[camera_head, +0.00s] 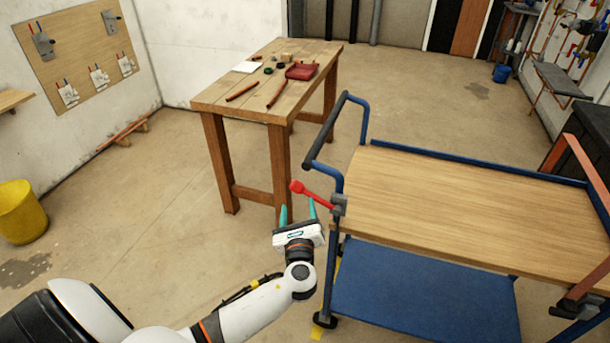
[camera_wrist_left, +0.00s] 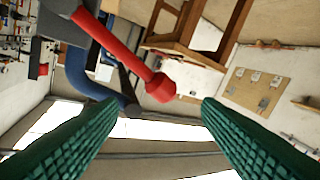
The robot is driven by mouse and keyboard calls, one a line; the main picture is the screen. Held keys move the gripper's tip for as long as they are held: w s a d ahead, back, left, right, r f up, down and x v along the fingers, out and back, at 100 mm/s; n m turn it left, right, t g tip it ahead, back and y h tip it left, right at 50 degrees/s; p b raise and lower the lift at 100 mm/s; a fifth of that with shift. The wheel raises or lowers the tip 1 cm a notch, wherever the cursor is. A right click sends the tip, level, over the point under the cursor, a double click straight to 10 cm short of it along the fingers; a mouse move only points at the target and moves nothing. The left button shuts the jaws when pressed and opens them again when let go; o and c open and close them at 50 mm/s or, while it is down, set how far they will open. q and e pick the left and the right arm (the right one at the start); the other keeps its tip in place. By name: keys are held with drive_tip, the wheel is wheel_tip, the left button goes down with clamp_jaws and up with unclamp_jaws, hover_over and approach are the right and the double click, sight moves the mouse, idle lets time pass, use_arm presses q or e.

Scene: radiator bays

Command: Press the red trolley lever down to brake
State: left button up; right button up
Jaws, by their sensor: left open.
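The red trolley lever (camera_head: 312,193) sticks out from a grey bracket (camera_head: 339,204) at the near left corner of the blue trolley (camera_head: 400,282). It slants up and left to a knobbed end. My left gripper (camera_head: 298,211) is open, with its teal fingers just below and beside the lever in the head view. In the left wrist view the red lever (camera_wrist_left: 122,50) crosses the upper part of the picture, its knob above the gap between my open green fingers. The fingers hold nothing. I cannot tell whether they touch the lever. My right gripper is not in view.
The trolley has a wooden top (camera_head: 470,195) and a blue push handle (camera_head: 332,135). A wooden workbench (camera_head: 230,95) with tools stands behind my gripper. A yellow bucket (camera_head: 22,212) stands at the left. The floor between bucket and trolley is clear.

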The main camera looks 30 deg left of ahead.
sight(296, 182)
use_arm(q)
drive_tip(key=p+x, duration=0.1)
drive_tip(key=x, duration=0.9)
drive_tip(key=shift+w+a+f, duration=0.1)
drive_tip(key=shift+w+a, duration=0.15)
drive_tip(key=shift+a, duration=0.1)
drive_tip(key=shift+c, duration=0.3)
clamp_jaws()
